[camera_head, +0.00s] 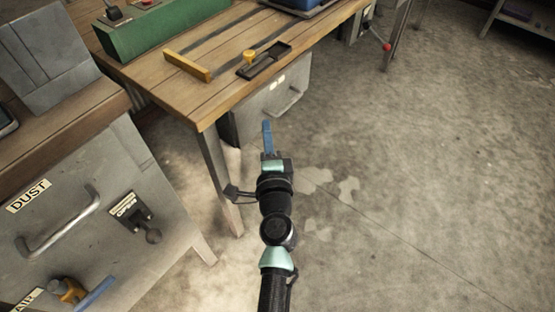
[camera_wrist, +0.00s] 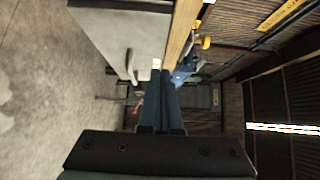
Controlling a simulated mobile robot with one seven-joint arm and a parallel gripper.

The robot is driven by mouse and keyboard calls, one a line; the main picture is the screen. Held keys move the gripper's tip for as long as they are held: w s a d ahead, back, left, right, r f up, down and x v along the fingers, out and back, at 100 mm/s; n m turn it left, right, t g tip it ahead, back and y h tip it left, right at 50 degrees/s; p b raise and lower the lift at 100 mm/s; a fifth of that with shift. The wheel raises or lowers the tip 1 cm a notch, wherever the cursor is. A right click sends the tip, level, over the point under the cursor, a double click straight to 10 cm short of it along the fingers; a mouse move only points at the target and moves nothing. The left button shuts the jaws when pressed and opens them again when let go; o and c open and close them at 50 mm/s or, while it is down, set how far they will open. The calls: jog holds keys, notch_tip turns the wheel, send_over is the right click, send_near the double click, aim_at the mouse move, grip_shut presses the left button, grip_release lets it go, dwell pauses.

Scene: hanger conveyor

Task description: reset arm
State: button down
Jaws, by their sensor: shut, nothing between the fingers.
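My gripper (camera_head: 267,137) is in the middle of the head view, in front of the wooden workbench and above the concrete floor. Its blue fingers are together with nothing between them. In the wrist view the two fingers (camera_wrist: 161,85) lie side by side, pointing away from the camera. My arm reaches up from the bottom edge of the head view.
A wooden workbench (camera_head: 215,98) carries a green box (camera_head: 160,28), a yellow bar (camera_head: 188,65) and a black tray with a yellow knob (camera_head: 249,57). A grey cabinet labelled DUST (camera_head: 110,215) stands at left. Open concrete floor (camera_head: 430,150) lies at right.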

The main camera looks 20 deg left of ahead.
jog(key=v, duration=0.6)
jog(key=shift+s, duration=0.3)
jog(key=shift+d, duration=0.15)
jog(key=w+d+r+n+t, duration=0.2)
jog(key=r+n, duration=0.3)
jog(key=r, duration=0.9)
jog(key=w+d+r+n+t, duration=0.15)
jog(key=r+n, duration=0.35)
jog(key=r, duration=0.9)
jog(key=s+d+r+n+t+h, duration=0.1)
jog(key=s+d+r+t+h, duration=0.3)
jog(key=r, duration=0.4)
jog(key=s+d+r+n+t+h, duration=0.1)
jog(key=s+d+r+t+h, duration=0.1)
jog(key=s+d+r, duration=0.5)
jog(key=s+d+r+t+h, duration=0.1)
jog(key=s+r+t+h, duration=0.15)
jog(key=r, duration=0.75)
notch_tip(320, 180, up, 30)
jog(key=p, duration=3)
jog(key=shift+w+a+n+g, duration=0.3)
jog(key=shift+a, duration=0.1)
